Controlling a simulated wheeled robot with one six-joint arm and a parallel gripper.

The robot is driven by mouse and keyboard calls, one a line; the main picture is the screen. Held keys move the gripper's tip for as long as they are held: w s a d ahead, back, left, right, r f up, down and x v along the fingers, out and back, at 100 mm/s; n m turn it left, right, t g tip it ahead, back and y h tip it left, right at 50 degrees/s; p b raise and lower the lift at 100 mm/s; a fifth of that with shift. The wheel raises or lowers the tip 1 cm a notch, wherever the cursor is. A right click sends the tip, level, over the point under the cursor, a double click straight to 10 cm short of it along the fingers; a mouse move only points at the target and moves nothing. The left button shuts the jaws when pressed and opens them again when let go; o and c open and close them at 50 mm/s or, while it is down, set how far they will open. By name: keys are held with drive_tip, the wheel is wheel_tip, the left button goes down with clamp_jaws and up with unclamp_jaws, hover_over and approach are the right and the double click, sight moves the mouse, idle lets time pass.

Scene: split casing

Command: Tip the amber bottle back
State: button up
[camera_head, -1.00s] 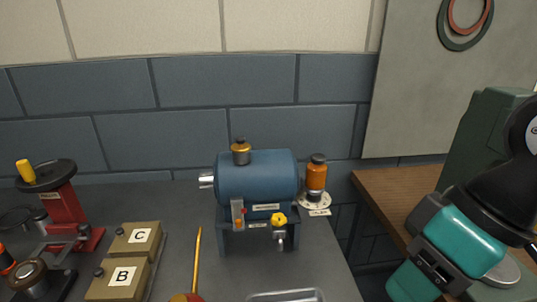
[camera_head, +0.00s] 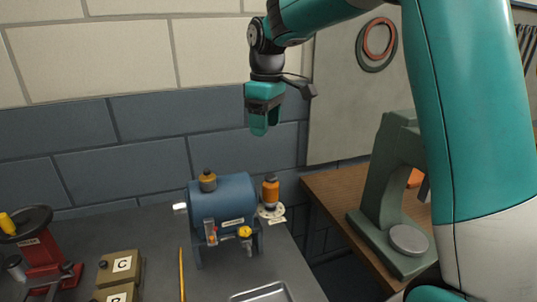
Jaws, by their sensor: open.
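The amber bottle (camera_head: 271,191) has a dark cap and stands upright on a round white base (camera_head: 270,213) at the right side of the blue casing (camera_head: 224,197). The casing is a blue cylinder on a stand, with a brass cap on top and a yellow knob (camera_head: 245,232) on its front. My gripper (camera_head: 259,131) hangs in the air above the casing and the bottle, pointing down, with nothing seen in it. It is apart from the bottle. The gap between its fingers is hard to make out from this side.
Boxes marked C (camera_head: 122,265) and B, and a red device with a dark wheel (camera_head: 38,250), stand at the left. A yellow rod (camera_head: 182,274) and a metal tray (camera_head: 262,293) lie in front. A green press (camera_head: 383,205) stands on the wooden bench (camera_head: 330,192) at right.

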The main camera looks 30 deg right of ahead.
sight(271, 176)
drive_tip(key=w+d, duration=0.3)
wheel_tip(271, 176, down, 16)
drive_tip(key=p, duration=0.5)
drive_tip(key=shift+s, duration=0.1)
drive_tip(key=shift+c, duration=0.2)
clamp_jaws()
